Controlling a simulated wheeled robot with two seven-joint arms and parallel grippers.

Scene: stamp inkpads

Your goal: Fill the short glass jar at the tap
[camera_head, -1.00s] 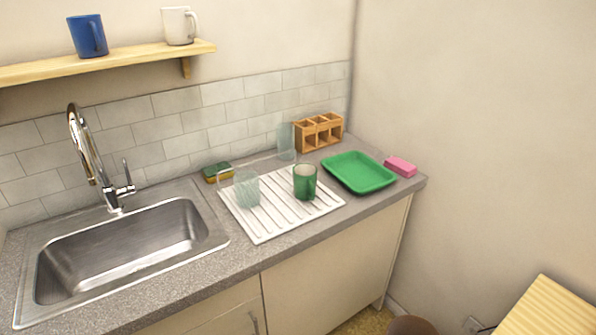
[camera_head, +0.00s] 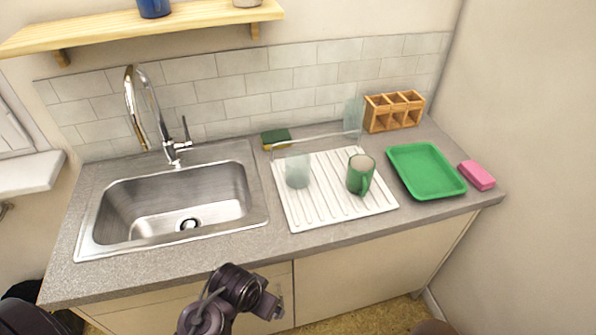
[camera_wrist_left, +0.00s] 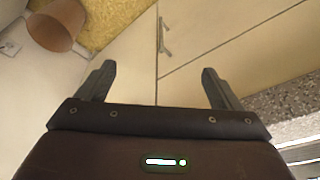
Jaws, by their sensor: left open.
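A short clear glass jar (camera_head: 297,171) stands on the left part of the white ribbed draining rack (camera_head: 312,212). The chrome tap (camera_head: 140,105) arches over the steel sink (camera_head: 115,222) to the left of the rack. My left gripper (camera_head: 270,306) is low in front of the counter, below and apart from the jar. In the left wrist view the gripper (camera_wrist_left: 157,70) is open and empty, with cabinet doors beyond its fingers. My right gripper is not in view.
A taller glass piece (camera_head: 352,114) and a wooden caddy (camera_head: 393,110) are behind. A green tray (camera_head: 427,170), pink block (camera_head: 477,175) and sponge (camera_head: 276,137) lie on the counter. A shelf (camera_head: 150,22) hangs above the tap.

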